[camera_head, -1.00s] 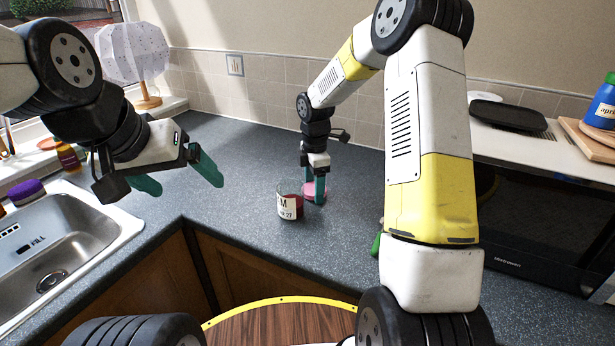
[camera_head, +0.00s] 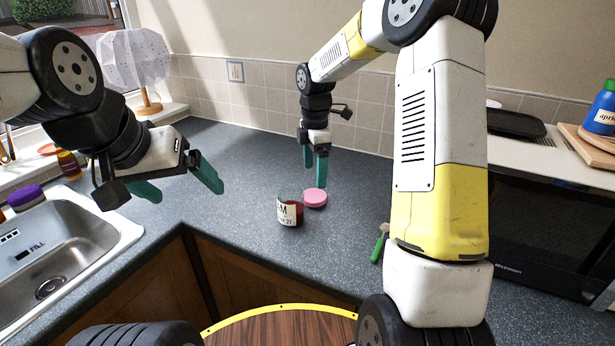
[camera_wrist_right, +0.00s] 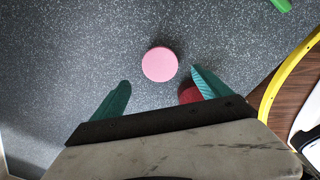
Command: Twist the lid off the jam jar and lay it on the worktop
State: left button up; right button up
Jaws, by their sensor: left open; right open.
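The jam jar (camera_head: 290,211) stands upright and uncovered on the grey worktop (camera_head: 240,255), with dark red jam and a white label. Its pink lid (camera_head: 315,198) lies flat on the worktop just right of and behind the jar. The lid also shows in the right wrist view (camera_wrist_right: 159,64), with the red jar (camera_wrist_right: 190,93) partly hidden behind a finger. My right gripper (camera_head: 315,175) is open and empty above the lid, its green fingers pointing down. My left gripper (camera_head: 182,190) is open and empty, raised to the left, near the sink side.
A sink (camera_head: 60,255) with a purple-topped item (camera_head: 25,196) on its rim is at left. A microwave (camera_head: 545,235) stands at right, with a dark tray (camera_head: 515,122) on top. A green-handled tool (camera_head: 379,243) lies near my right arm.

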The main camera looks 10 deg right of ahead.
jog(key=s+d+r+m+t, duration=0.25)
jog(key=s+r+m, duration=0.65)
jog(key=s+r, duration=0.45)
jog(key=s+r+m+t+y, duration=0.1)
jog(key=s+m+t+y, duration=0.1)
jog(key=s+m, duration=0.8)
jog(key=s+t, duration=0.1)
jog(key=s, duration=0.2)
jog(key=shift+s+d+m+t, duration=0.15)
jog(key=shift+s+m+t, duration=0.15)
jog(key=shift+s+t, duration=0.1)
